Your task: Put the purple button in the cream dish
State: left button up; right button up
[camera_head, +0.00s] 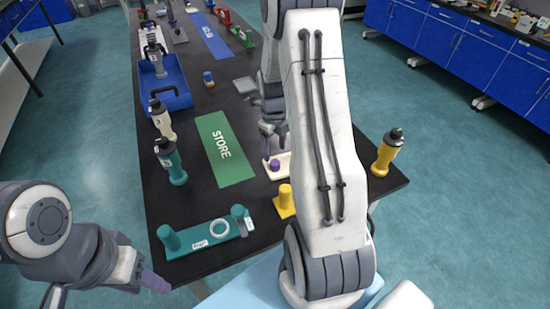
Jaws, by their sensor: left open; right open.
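The purple button (275,164) sits at the cream dish (284,170), within its outline, on the black table near its right side. My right arm hides the right part of the dish. My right gripper (272,143) is open and just beyond the button, apart from it in the picture; its fingers are small and partly hidden by my arm. My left gripper (157,285) is open and empty at the lower left, off the table's front edge, far from the dish.
A green STORE mat (224,148) lies left of the dish. A yellow stand (285,200) is just in front of it. Teal (171,161), cream (161,119) and yellow (386,153) bottles stand around. A teal rack (205,236) lies at the front, a blue tray (179,101) further back.

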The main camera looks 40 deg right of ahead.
aim_at(274, 164)
notch_tip(274, 164, up, 7)
jog(key=shift+a+f, duration=0.15)
jog(key=s+a+r+n, duration=0.2)
jog(key=a+r+n, duration=0.1)
jog(key=a+n, duration=0.7)
jog(key=s+a+r+n, duration=0.3)
jog(key=a+n, duration=0.6)
jog(key=a, duration=0.2)
jog(key=s+a+n, duration=0.5)
jog(key=s+n, duration=0.3)
jog(key=n, duration=0.3)
jog(key=s+a+r+n+y, duration=0.1)
jog(key=s+a+n, duration=0.5)
jog(key=n, duration=0.5)
jog(key=s, duration=0.2)
jog(key=shift+s+n, duration=0.3)
